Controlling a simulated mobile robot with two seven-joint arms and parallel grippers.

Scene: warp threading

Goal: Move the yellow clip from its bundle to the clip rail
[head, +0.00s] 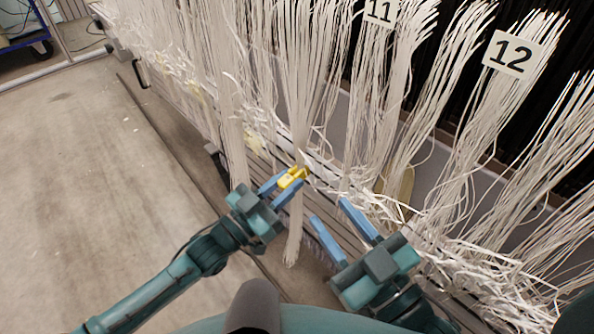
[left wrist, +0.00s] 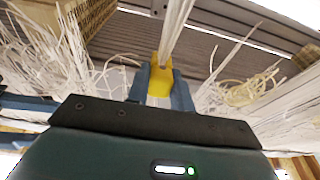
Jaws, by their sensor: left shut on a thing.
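The yellow clip (head: 292,178) is between the blue fingers of my left gripper (head: 282,186), which is shut on it. It sits at a white thread bundle (head: 302,110) that hangs down past it. In the left wrist view the yellow clip (left wrist: 161,78) is between the fingertips (left wrist: 162,90), with white threads rising from it. I cannot tell whether the clip still grips these threads. My right gripper (head: 342,232) is open and empty, lower and to the right of the clip. I cannot clearly make out the clip rail.
Many white thread bundles hang along the frame, with number signs 11 (head: 381,12) and 12 (head: 513,54). Loose threads (head: 440,240) lie tangled to the right of my right gripper. Bare concrete floor (head: 90,190) is open on the left. A blue cart (head: 35,50) stands far back left.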

